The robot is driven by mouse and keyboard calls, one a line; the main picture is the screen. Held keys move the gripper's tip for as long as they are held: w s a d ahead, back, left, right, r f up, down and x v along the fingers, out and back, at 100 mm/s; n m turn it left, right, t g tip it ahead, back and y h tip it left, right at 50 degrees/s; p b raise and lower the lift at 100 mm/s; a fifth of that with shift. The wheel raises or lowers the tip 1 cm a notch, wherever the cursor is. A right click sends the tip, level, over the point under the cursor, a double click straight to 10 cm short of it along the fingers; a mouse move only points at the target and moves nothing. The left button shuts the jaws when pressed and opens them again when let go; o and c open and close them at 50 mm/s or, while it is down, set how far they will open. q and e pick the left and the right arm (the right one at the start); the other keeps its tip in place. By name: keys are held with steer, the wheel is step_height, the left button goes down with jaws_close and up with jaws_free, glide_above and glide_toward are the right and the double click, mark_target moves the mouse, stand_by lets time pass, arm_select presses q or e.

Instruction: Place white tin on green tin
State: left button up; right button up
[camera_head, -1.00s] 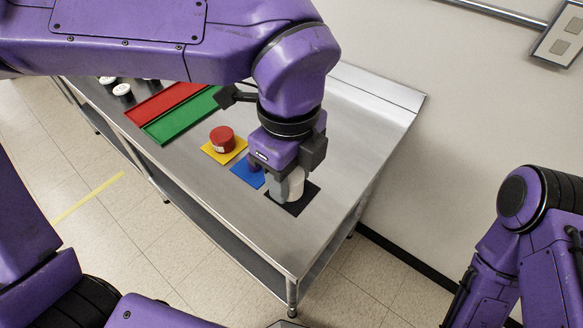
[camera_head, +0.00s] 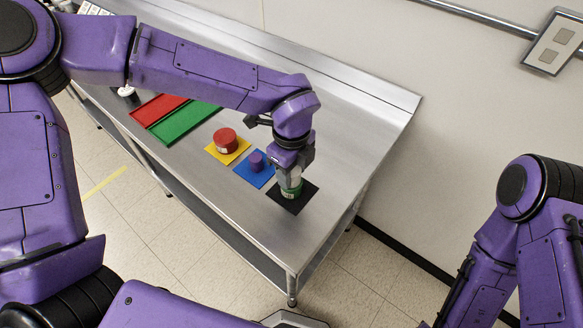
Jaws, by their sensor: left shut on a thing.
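My left gripper (camera_head: 290,174) points down over the black mat (camera_head: 303,204) near the table's right end. It is shut on the white tin (camera_head: 290,180), which is mostly hidden between the fingers. The green tin (camera_head: 291,192) shows directly below it on the black mat, with a pale patch on its side. The white tin looks lined up with the green one, but I cannot tell whether they touch. My right arm is at the right edge, its gripper out of view.
A red tin (camera_head: 226,140) stands on a yellow mat (camera_head: 241,153), and a purple tin (camera_head: 256,163) on a blue mat (camera_head: 247,177). A green tray (camera_head: 180,125) and a red tray (camera_head: 152,109) lie farther left. Bare steel table (camera_head: 345,150) is free right of my left gripper.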

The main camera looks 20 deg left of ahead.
arm_select(q)
steer(key=shift+f, duration=0.2)
steer(key=o, duration=1.1)
steer(key=shift+r, duration=0.25)
steer(key=shift+w+r, duration=0.1)
steer(key=shift+r, duration=0.2)
step_height(320, 180, up, 12)
steer(key=b, duration=0.1)
steer(key=shift+f, duration=0.25)
